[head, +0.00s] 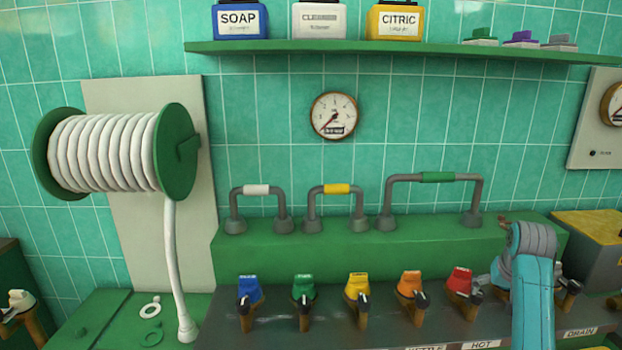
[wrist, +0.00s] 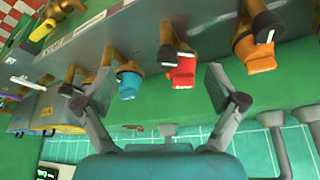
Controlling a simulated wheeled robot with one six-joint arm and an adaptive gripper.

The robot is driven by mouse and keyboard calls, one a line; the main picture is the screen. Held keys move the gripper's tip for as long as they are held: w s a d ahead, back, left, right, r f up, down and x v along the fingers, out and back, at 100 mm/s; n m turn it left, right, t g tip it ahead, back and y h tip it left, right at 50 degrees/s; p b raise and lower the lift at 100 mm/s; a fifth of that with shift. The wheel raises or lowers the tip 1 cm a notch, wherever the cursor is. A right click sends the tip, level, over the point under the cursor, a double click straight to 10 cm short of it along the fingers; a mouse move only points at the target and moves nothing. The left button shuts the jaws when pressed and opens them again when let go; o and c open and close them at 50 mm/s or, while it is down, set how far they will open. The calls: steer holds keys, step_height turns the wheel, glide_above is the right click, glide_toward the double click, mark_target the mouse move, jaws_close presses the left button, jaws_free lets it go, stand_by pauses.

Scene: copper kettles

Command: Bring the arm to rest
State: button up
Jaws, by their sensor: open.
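My gripper (wrist: 160,84) shows in the wrist view with its two fingers spread wide. It is open and nothing is between the fingers. A red valve handle (wrist: 183,70) lies beyond the gap between the fingertips, apart from them as far as I can tell. A light blue handle (wrist: 128,84) is near the left finger. An orange handle (wrist: 254,54) is beyond the right finger. In the head view my arm (head: 533,285) rises at the lower right in front of the counter, and I cannot make out its fingers there.
A row of coloured valves, among them a red one (head: 459,280) and a yellow one (head: 357,287), lines the counter. Grey pipe loops (head: 432,179) stand on the green ledge behind. A hose reel (head: 110,150) is at left. A shelf (head: 400,48) with containers is above.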

steer(key=s+a+f+n+t, duration=0.1)
steer(key=s+a+f, duration=0.3)
steer(key=f, duration=0.5)
steer(key=s+a+f+t, duration=0.1)
steer(key=s+a+f, duration=0.35)
steer(key=f, duration=0.35)
steer(key=s+a+f+n+t, duration=0.1)
steer(key=s+a+f, duration=0.3)
steer(key=f, duration=0.5)
steer(key=s+a+f+t, duration=0.2)
steer(key=s+a+f, duration=0.25)
steer(key=s, duration=0.55)
steer(key=s+a+r+n+t, duration=0.15)
steer(key=s+a, duration=0.25)
steer(key=s, duration=0.6)
steer(key=s+a+r+t, duration=0.15)
steer(key=s+a, duration=0.25)
steer(key=s, duration=0.7)
steer(key=s+a+r+n+t+y, duration=0.1)
steer(key=s+a+r+t, duration=0.1)
steer(key=s+r, duration=1.2)
step_height(320, 180, up, 2)
steer(key=shift+s+a+r+y, duration=0.1)
steer(key=shift+s+a+y, duration=0.25)
steer(key=shift+y, duration=0.05)
